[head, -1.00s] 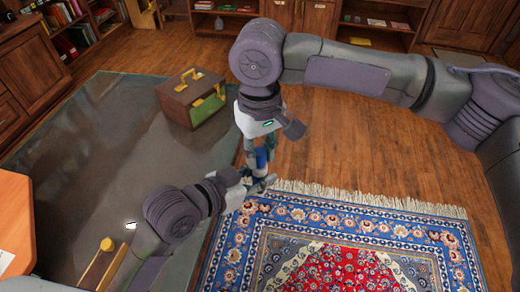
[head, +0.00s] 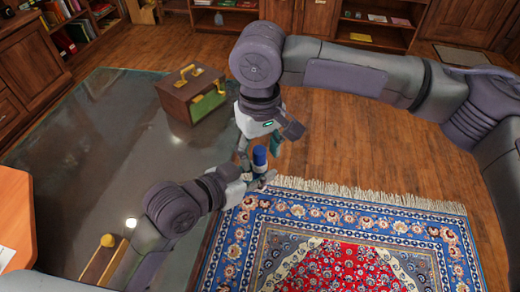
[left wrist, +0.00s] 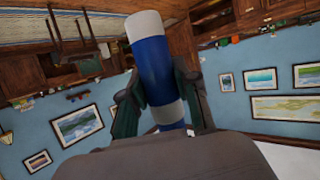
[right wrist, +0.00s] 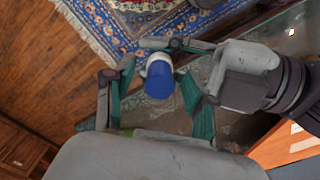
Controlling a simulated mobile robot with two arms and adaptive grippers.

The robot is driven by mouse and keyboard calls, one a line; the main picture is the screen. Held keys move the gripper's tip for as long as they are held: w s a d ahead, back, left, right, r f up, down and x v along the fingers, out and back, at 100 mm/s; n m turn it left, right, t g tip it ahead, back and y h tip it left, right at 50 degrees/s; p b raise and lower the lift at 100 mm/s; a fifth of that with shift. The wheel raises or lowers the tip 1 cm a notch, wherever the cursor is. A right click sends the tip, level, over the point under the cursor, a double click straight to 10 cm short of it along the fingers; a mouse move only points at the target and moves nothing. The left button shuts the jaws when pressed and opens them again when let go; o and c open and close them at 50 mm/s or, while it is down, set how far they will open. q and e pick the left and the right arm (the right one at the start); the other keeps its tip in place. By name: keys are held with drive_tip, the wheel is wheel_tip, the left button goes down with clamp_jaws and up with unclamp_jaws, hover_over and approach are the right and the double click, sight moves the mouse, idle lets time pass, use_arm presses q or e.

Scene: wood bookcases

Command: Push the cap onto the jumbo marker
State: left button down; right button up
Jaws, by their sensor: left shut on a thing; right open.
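The jumbo marker (left wrist: 155,65) is a thick blue cylinder with pale ends in the left wrist view. My left gripper (head: 258,181) is shut around it and holds it about upright, beside the dark table's edge. The blue cap (head: 259,155) is at the marker's upper end, above a pale band. It also shows from above in the right wrist view (right wrist: 159,84). My right gripper (head: 259,146) is open above, its fingers spread on either side of the cap and apart from it. I cannot tell how tightly the cap sits.
The dark glossy table (head: 110,150) carries a brown and green box (head: 190,97) with a yellow handle, and a wooden holder (head: 103,262) with a yellow knob. A patterned rug (head: 340,240) covers the floor at right. Bookcases line the back.

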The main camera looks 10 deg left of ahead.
wheel_tip(320, 180, up, 12)
idle(0.5)
idle(0.4)
